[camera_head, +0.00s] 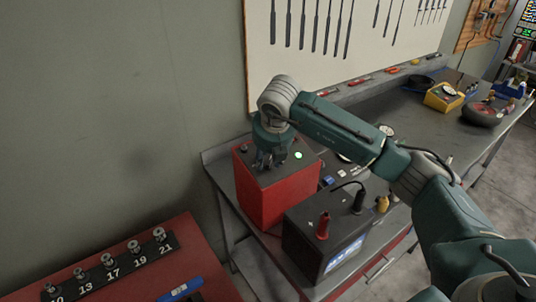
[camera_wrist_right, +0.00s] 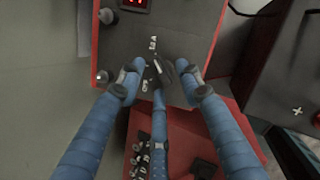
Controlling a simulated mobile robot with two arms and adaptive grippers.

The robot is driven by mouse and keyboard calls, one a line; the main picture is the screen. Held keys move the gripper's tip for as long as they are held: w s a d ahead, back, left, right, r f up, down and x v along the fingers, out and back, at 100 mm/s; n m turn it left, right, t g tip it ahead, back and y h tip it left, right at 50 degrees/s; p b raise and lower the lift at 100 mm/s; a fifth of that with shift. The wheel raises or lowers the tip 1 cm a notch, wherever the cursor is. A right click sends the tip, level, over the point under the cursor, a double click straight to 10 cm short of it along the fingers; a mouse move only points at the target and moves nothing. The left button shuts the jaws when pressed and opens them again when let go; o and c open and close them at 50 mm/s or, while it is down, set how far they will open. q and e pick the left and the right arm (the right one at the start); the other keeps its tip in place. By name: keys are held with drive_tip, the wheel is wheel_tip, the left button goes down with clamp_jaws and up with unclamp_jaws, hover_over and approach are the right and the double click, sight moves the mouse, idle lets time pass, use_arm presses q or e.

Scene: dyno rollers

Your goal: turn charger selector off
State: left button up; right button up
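The charger (camera_head: 275,200) is a red box with a dark grey top, standing on the near left end of the workbench; a green light glows on its top. My right gripper (camera_head: 270,160) points down over this top. In the right wrist view, the gripper (camera_wrist_right: 158,80) has its blue fingers spread around a small dark selector knob (camera_wrist_right: 163,73), with gaps showing at both sides. Small white marks (camera_wrist_right: 152,44) lie around the knob; the setting it points to is too small to tell. Whether the middle finger touches the knob cannot be told. My left gripper is not in view.
A black battery (camera_head: 300,247) with a red clamp (camera_head: 323,226) and a dark clamp (camera_head: 359,201) stands right of the charger. A red cabinet (camera_head: 205,262) with a numbered socket rail is at lower left. A yellow meter (camera_head: 443,97) sits farther along the bench.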

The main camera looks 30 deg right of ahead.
drive_tip(key=shift+w+f, duration=0.15)
drive_tip(key=shift+f, duration=0.2)
clamp_jaws()
